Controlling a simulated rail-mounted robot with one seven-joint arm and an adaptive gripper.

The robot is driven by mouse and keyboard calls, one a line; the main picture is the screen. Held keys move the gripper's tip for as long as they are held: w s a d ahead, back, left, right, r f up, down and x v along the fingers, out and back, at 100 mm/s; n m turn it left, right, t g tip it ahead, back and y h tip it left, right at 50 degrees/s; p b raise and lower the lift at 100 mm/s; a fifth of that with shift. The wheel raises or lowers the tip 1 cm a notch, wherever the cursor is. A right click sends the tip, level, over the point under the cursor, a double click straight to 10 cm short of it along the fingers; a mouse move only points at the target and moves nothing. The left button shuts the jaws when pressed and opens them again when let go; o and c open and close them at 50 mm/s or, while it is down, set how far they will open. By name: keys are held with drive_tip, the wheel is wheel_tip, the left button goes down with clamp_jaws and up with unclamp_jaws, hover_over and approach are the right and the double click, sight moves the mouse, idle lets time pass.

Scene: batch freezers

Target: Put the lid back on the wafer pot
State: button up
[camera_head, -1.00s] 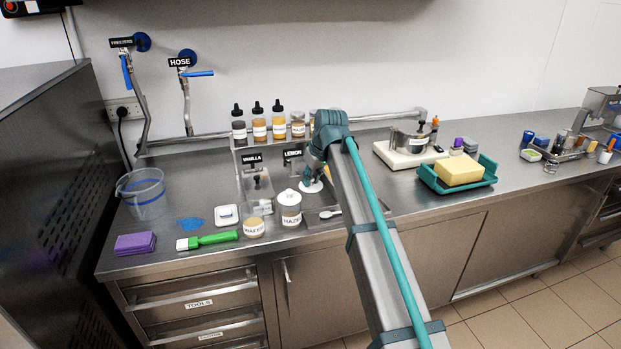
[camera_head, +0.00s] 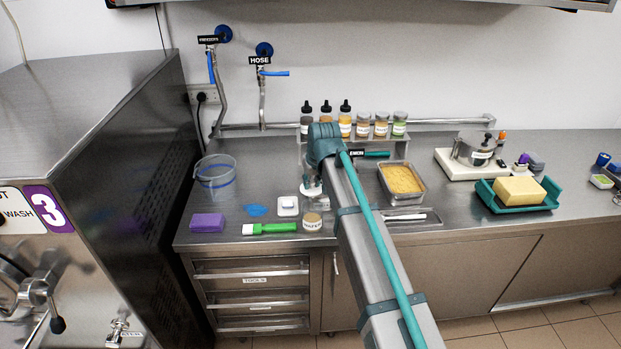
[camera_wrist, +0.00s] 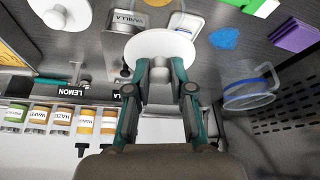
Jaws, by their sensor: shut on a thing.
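The wafer pot (camera_head: 313,222) is a small clear jar of tan contents with a WAFER label. It stands upright and open-topped near the counter's front edge. My gripper (camera_head: 311,178) is shut on a round white lid (camera_head: 311,189), held in the air and appearing just behind the pot in the head view. In the wrist view, my fingers (camera_wrist: 160,72) pinch the middle of the lid (camera_wrist: 150,46), which lies apart from any pot. Another pot with a white knobbed lid (camera_wrist: 62,14) shows there at upper left.
Bottles and jars line the back shelf (camera_head: 345,128). A crumb-filled pan (camera_head: 402,180) sits right of my arm.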

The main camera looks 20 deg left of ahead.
drive_tip(key=shift+d+f, duration=0.1)
drive_tip(key=shift+f, duration=0.35)
drive_tip(key=shift+f+b, duration=1.45)
drive_tip(key=shift+f, duration=1.25)
drive_tip(key=shift+f, duration=0.15)
drive_tip(key=o, duration=1.3)
drive_tip(key=shift+r+p, duration=1.75)
drive_tip(key=shift+r, duration=1.8)
